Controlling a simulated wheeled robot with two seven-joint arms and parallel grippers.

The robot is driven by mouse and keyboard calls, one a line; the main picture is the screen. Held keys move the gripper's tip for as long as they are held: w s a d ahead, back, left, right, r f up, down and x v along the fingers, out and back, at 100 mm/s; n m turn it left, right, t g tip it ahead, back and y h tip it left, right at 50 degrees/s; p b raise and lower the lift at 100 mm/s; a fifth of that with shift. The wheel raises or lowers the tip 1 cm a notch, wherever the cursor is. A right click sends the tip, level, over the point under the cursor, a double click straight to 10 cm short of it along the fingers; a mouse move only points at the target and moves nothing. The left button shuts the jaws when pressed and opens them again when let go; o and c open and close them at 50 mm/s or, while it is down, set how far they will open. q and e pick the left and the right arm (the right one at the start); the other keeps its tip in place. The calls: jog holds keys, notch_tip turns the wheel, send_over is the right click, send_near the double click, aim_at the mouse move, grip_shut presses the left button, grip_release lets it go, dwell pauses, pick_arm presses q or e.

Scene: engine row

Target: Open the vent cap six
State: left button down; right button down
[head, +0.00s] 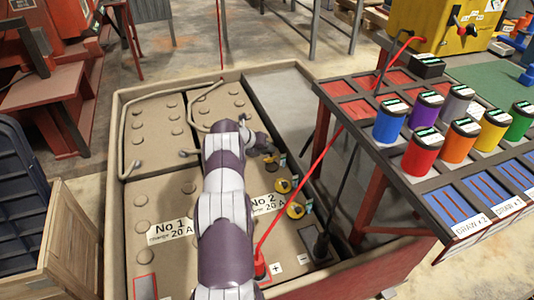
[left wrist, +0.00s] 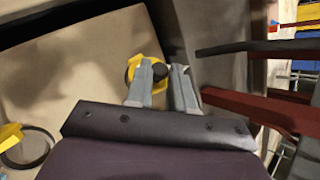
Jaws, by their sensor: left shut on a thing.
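Battery No 2 (head: 245,188) sits in a tan tray (head: 115,150). Along its right side are yellow-marked vent caps with dark knobs, one (head: 283,186) above another (head: 295,210). My left arm reaches over the battery, with my left gripper (head: 262,143) at its far right side, partly hidden by the wrist. In the left wrist view, the gripper's grey fingers (left wrist: 169,88) are shut on a dark knob on a yellow-marked vent cap (left wrist: 133,70). Its number cannot be read. Another yellow piece (left wrist: 10,135) with a dark ring lies lower left. My right gripper is not in view.
A red cable (head: 298,190) and a black cable (head: 345,190) rise from the battery's near right. A rack with several coloured cans (head: 421,147) overhangs on the right. A wooden crate (head: 70,240) stands at left. Bare floor (head: 280,45) lies beyond the tray.

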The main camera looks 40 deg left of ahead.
pick_arm(q)
jog(key=shift+w+a+r, duration=0.1)
jog(key=shift+a, duration=0.1)
dwell(0.4)
jog(key=c, duration=1)
grip_release()
jog(key=p+v, duration=0.4)
jog(key=v, duration=0.8)
jog(key=shift+a+r, duration=0.2)
jog(key=shift+r, duration=0.05)
